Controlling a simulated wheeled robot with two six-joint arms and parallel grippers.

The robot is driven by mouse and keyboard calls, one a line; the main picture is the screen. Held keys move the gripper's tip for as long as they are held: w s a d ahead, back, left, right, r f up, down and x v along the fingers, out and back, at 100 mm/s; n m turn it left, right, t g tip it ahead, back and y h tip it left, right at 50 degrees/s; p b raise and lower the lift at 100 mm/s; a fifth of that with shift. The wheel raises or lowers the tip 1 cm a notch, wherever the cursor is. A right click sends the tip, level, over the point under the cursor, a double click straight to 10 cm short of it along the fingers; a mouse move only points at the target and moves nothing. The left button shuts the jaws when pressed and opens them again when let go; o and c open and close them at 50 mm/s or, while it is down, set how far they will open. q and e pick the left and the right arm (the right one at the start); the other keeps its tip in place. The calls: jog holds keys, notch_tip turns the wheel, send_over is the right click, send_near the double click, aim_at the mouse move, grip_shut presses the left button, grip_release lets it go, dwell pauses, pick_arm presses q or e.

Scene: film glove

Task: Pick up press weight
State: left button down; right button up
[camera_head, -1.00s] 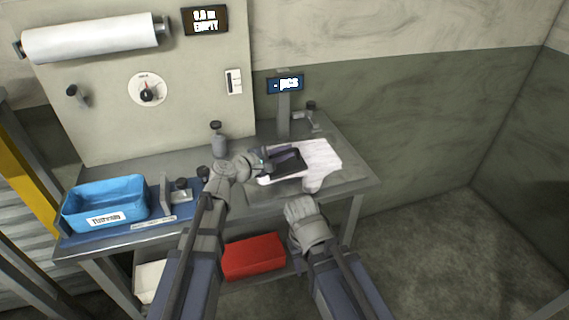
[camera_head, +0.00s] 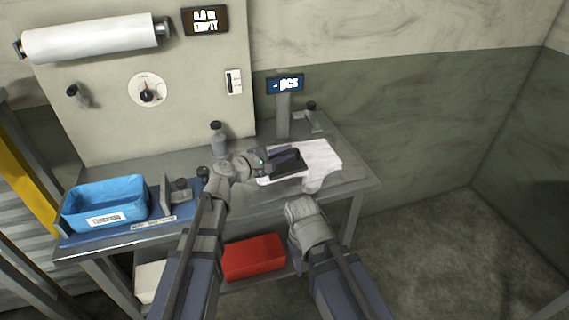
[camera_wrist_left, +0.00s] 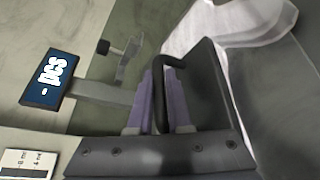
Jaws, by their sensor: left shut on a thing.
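The press weight (camera_head: 289,165) is a dark flat plate with a bar handle. It is over the white sheet-like piece (camera_head: 322,158) at the right end of the bench; whether it touches it I cannot tell. My left gripper (camera_head: 286,154) reaches in from the left, shut on the handle. In the left wrist view, the black handle of the press weight (camera_wrist_left: 211,95) passes between the purple fingers of my left gripper (camera_wrist_left: 170,85). The plate is beside and beyond the fingers.
A blue bin (camera_head: 104,203) stands on the bench's left end. A grey bottle (camera_head: 218,140) stands at the back. A post with a blue display (camera_head: 285,84) rises behind the weight. A red box (camera_head: 253,257) is below the bench. Bare bench top (camera_head: 262,204) shows in front.

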pick_arm(q)
jog(key=shift+r, duration=0.1)
dwell(0.7)
notch_tip(320, 180, up, 10)
jog(key=p, duration=1)
